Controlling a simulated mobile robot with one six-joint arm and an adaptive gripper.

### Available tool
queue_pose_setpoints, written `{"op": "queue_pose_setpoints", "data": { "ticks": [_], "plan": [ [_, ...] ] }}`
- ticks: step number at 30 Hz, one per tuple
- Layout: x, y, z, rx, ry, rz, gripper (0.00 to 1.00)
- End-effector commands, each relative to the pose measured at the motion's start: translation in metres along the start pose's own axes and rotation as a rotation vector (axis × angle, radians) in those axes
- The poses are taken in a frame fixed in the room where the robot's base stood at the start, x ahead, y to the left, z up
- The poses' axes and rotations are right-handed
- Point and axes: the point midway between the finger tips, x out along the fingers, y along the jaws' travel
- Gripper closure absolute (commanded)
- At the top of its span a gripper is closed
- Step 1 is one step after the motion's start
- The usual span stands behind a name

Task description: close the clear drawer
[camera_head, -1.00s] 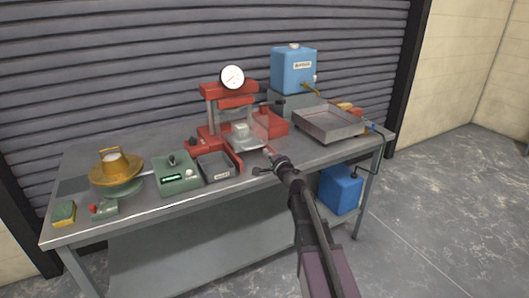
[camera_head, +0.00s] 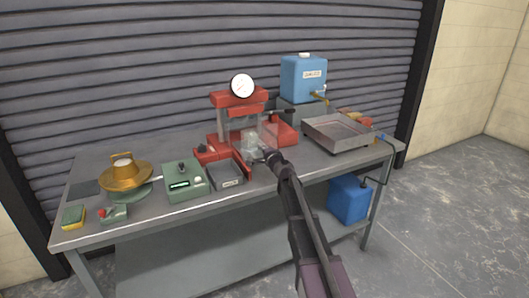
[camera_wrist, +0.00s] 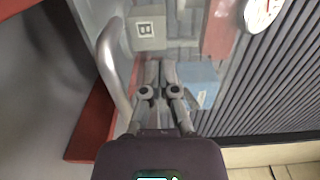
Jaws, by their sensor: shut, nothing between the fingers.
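The clear panel (camera_head: 231,124) that fits the task's "clear drawer" is on the front of the red press (camera_head: 238,98). It looks like a see-through guard rather than a box, and it stands across the front between the posts. My gripper (camera_head: 268,154) is shut and empty, right in front of the press at the panel's lower right. In the wrist view my closed fingers (camera_wrist: 158,68) lie beside a curved grey bar (camera_wrist: 108,62), and a pale marked block (camera_wrist: 145,30) shows beyond them. I cannot tell whether the fingers touch the panel or whether it is fully closed.
A dark tray (camera_head: 226,176) and a green device (camera_head: 184,181) stand left of my gripper. A brass bowl (camera_head: 125,177) is further left. A metal pan (camera_head: 338,132) and a blue tank (camera_head: 303,78) are on the right.

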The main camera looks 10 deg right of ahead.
Motion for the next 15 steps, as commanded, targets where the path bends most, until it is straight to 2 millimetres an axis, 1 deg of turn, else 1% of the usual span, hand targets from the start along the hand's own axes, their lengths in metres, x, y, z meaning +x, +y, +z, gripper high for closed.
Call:
{"op": "queue_pose_setpoints", "data": {
  "ticks": [2, 15],
  "plan": [
    [0.0033, 0.0000, -0.0001, 0.000, 0.000, 0.000, 1.00],
    [0.0062, 0.0000, -0.0004, 0.000, 0.000, 0.000, 1.00]
  ]
}}
